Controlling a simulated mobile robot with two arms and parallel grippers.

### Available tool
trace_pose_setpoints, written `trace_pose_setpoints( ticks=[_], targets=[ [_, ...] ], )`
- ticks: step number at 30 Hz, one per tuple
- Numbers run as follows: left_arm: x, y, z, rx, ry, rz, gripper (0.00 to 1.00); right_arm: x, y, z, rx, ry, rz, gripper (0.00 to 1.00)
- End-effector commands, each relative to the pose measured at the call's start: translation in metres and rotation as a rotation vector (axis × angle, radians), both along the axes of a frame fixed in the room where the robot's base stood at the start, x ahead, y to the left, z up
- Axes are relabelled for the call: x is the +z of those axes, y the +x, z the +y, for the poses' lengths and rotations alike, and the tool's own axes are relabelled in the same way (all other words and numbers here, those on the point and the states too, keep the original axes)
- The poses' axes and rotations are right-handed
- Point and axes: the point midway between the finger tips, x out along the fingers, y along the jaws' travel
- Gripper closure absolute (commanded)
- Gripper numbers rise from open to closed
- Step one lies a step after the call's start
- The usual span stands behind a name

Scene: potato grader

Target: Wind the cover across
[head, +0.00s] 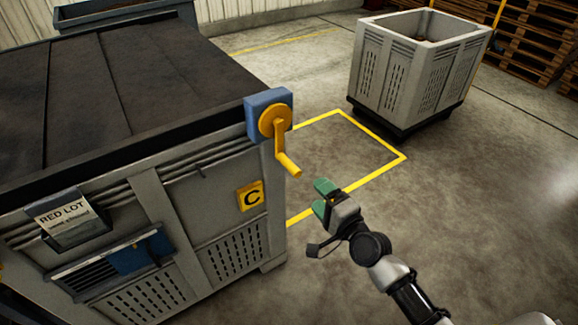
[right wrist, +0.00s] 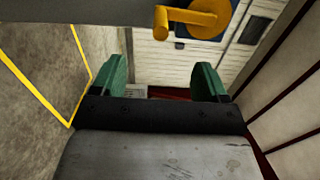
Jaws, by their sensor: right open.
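The dark cover (head: 130,80) lies over the top of the large grey crate (head: 185,190) at the left of the head view. A yellow crank (head: 285,150) with a round hub sits on a blue housing (head: 256,117) at the crate's top right corner, its handle hanging down to the right. The crank also shows at the top of the right wrist view (right wrist: 190,20). My right gripper (head: 322,198), with green fingers, is open and empty, a little below and right of the handle, apart from it. My left gripper is not in view.
A second grey crate (head: 386,75) stands behind. Wooden pallets (head: 530,40) are stacked at the back right.

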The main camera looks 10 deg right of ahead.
Motion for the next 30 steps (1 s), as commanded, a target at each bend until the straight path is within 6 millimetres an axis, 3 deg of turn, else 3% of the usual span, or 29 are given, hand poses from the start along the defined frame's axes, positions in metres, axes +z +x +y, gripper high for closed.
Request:
trace_pose_setpoints(
  ticks=[18,30],
  targets=[
    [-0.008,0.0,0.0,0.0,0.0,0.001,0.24,-0.002,-0.087,-0.032,0.0,-0.001,0.003,0.26],
    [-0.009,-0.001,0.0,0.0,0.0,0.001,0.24,0.0,-0.096,-0.035,0.0,0.0,0.0,0.26]
  ],
)
